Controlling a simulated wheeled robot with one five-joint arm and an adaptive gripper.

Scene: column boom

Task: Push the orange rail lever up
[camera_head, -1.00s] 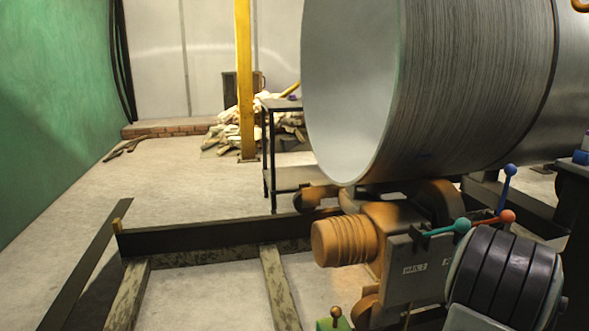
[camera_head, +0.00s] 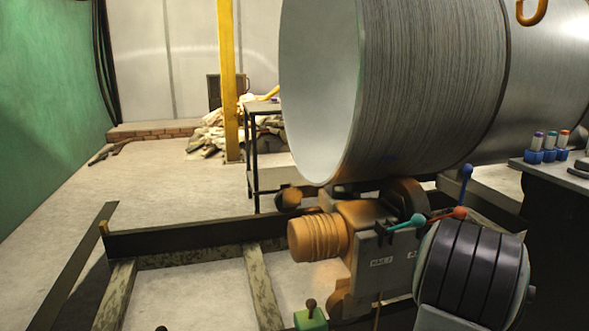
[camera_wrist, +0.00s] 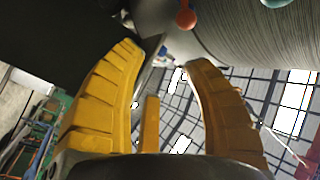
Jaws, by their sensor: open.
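The orange lever (camera_head: 459,212) has a round orange-red knob and a shaft lying nearly level, behind the dark ribbed cylinder in the head view. A teal-knobbed lever (camera_head: 417,220) is to its left, and a blue-knobbed lever (camera_head: 466,172) stands upright behind it. In the wrist view, an orange-red knob (camera_wrist: 186,18) shows at the top, beyond the fingertips, with a teal knob (camera_wrist: 275,2) cut off to its right. My gripper (camera_wrist: 165,58) has two yellow fingers spread apart with nothing between them. The knob appears apart from both fingers. I cannot make out my gripper in the head view.
A large metal pipe section (camera_head: 430,80) rests above the orange-brown roller machine (camera_head: 318,238). A dark console (camera_head: 560,190) with capped switches stands at the right. A green box with a brown knob (camera_head: 311,318) is at the bottom. Open floor (camera_head: 170,200) lies left.

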